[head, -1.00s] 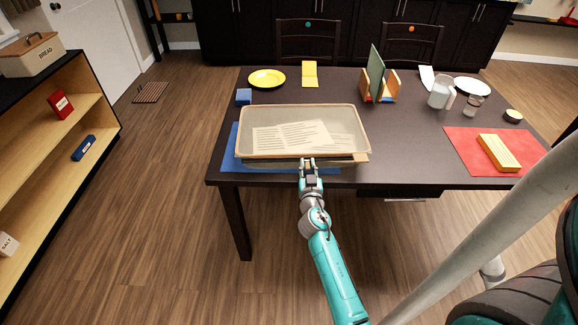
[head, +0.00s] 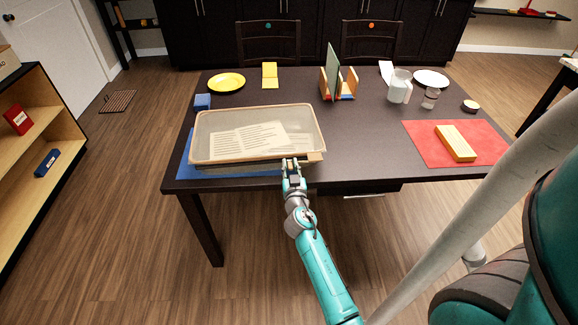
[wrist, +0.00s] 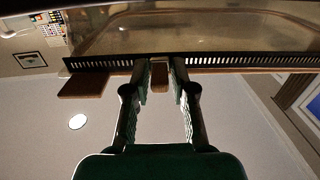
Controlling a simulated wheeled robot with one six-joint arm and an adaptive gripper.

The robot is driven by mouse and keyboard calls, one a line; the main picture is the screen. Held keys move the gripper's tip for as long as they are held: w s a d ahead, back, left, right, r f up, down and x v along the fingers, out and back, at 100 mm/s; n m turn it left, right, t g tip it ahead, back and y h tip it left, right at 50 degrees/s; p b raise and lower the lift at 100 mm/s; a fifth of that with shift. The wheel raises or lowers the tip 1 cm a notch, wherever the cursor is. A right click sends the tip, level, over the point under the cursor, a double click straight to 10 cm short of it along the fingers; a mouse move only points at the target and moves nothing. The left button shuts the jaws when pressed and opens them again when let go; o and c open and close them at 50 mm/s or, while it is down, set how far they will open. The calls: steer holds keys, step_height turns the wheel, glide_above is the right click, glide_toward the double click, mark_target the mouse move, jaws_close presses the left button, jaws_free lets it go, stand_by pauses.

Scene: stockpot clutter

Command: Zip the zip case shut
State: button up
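The zip case (head: 300,130) is a clear, tan-edged tray-like case with printed sheets inside, lying at the table's front left over a blue mat. Its front edge shows in the wrist view as a dark toothed zip strip (wrist: 240,61). A tan tab (head: 315,157) sticks out at the front right corner; it also shows in the wrist view (wrist: 84,84). My gripper (head: 291,163) is at the front edge, left of that tab. In the wrist view its fingers (wrist: 161,75) close around a small tan zip pull (wrist: 160,77). Whether the teeth are joined is unclear.
The blue mat (head: 186,168) shows beside the case. A blue block (head: 203,101), yellow plate (head: 227,83) and upright book holder (head: 338,85) stand behind. A red mat (head: 425,150) with a yellow block (head: 455,144) lies right. The table between is clear.

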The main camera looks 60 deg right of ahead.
steer(key=shift+o, duration=0.6)
steer(key=v, duration=1.2)
